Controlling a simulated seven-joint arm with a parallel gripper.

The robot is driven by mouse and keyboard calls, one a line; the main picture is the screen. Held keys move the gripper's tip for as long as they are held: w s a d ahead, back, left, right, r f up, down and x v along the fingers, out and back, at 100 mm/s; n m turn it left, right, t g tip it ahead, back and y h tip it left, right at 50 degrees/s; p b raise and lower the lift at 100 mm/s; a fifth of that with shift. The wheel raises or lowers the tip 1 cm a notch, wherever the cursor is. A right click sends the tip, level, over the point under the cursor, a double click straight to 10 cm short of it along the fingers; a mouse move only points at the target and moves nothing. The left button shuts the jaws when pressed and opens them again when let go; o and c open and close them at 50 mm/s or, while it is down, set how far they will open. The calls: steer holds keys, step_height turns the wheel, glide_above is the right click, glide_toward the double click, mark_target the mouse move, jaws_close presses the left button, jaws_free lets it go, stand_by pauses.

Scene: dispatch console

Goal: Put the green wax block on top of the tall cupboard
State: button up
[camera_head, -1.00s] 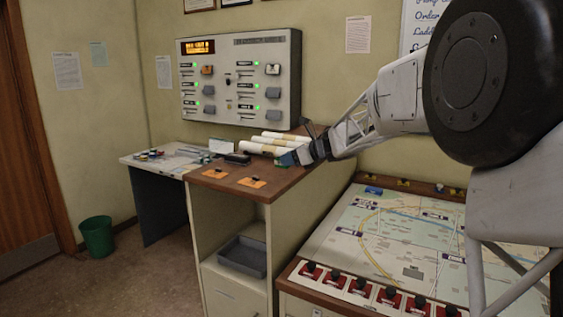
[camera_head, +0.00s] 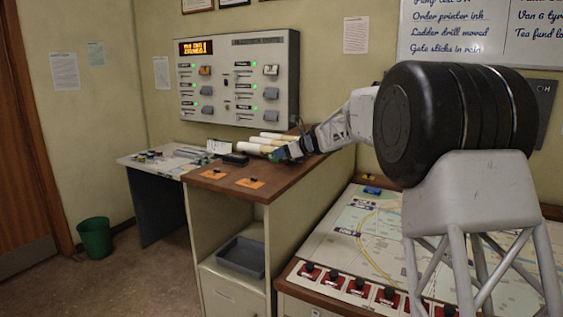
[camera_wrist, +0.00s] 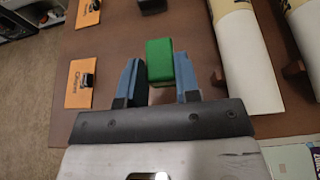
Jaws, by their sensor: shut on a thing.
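The green wax block (camera_wrist: 160,60) is between the two blue fingers of my gripper (camera_wrist: 157,78) in the wrist view. My gripper is shut on it. In the head view my gripper (camera_head: 280,154) is low over the right part of the brown wooden top of the tall cupboard (camera_head: 225,184), and only a little green shows at the fingertips. The cupboard top (camera_wrist: 120,30) lies beneath the block in the wrist view. I cannot tell whether the block touches it.
White paper rolls (camera_head: 277,137) lie behind and beside my gripper. A dark object (camera_head: 235,159) and two orange cards (camera_head: 250,182) are on the cupboard's left part. Bare wood lies between the cards and my gripper. A map desk (camera_head: 350,245) stands lower at right.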

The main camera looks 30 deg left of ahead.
mark_target(282, 160)
steer(key=shift+w+a, duration=0.45)
steer(key=shift+w, duration=0.15)
steer(key=shift+f, duration=0.15)
steer(key=shift+f, duration=1.65)
steer(key=shift+f, duration=0.15)
steer(key=o, duration=0.9)
steer(key=shift+d+r, duration=0.3)
steer(key=shift+d, duration=0.05)
steer(key=v, duration=1.1)
steer(key=shift+d, duration=0.15)
